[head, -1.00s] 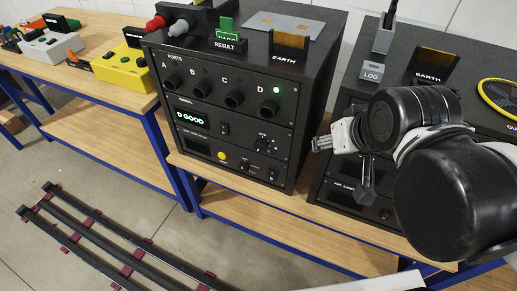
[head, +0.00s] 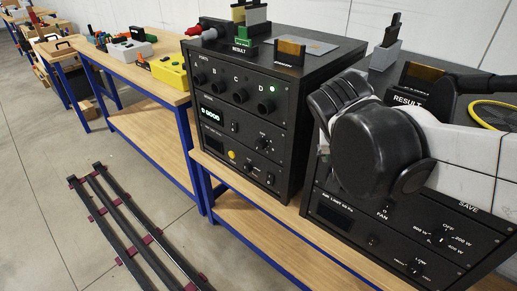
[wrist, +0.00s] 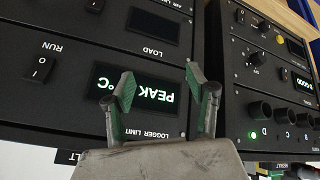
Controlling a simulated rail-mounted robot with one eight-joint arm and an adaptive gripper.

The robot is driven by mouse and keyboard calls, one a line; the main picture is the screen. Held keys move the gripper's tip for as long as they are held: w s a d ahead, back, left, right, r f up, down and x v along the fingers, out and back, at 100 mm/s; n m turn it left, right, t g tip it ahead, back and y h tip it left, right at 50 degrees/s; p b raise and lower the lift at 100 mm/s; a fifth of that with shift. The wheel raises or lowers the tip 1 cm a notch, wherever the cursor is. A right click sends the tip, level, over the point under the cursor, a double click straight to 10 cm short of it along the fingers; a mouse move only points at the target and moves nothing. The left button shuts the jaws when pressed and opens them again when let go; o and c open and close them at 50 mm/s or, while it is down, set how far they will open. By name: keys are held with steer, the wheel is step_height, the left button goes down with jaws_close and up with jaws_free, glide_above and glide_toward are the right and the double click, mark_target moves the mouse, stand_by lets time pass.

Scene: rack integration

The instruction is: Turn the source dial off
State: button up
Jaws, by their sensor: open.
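A dial (head: 441,240) marked OFF, 200 W, 400 W and 600 W is on the lower front of the right black rack (head: 345,245). No "source" label is legible, and its setting is unclear. Another small knob (head: 264,143) is on the left rack's front (head: 228,150). My gripper (wrist: 158,82) is open and empty in the wrist view. Its fingers are in front of the right rack's lit PEAK °C display (wrist: 150,92), with no visible contact. In the head view my arm hides the gripper and the right rack's upper front.
The left rack has port knobs (head: 240,95) and a lit green lamp (head: 273,89). Both racks stand close together on a wooden bench (head: 300,222). A RUN rocker switch (wrist: 42,68) is beside the display. Floor rails (head: 130,235) lie at the lower left.

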steer(key=w+a+f+m+h+b, duration=0.25)
steer(key=w+a+f+b, duration=0.2)
steer(key=w, duration=0.35)
steer(key=m+t+h+b, duration=0.6)
steer(key=t+h+b, duration=0.1)
steer(key=b, duration=0.4)
glide_toward(258, 145)
steer(key=shift+y, duration=0.25)
steer(key=b+x, duration=0.3)
steer(key=x, duration=0.6)
steer(key=shift+w+d+r, duration=0.1)
steer(key=c, duration=1.1)
steer(key=shift+c, duration=0.2)
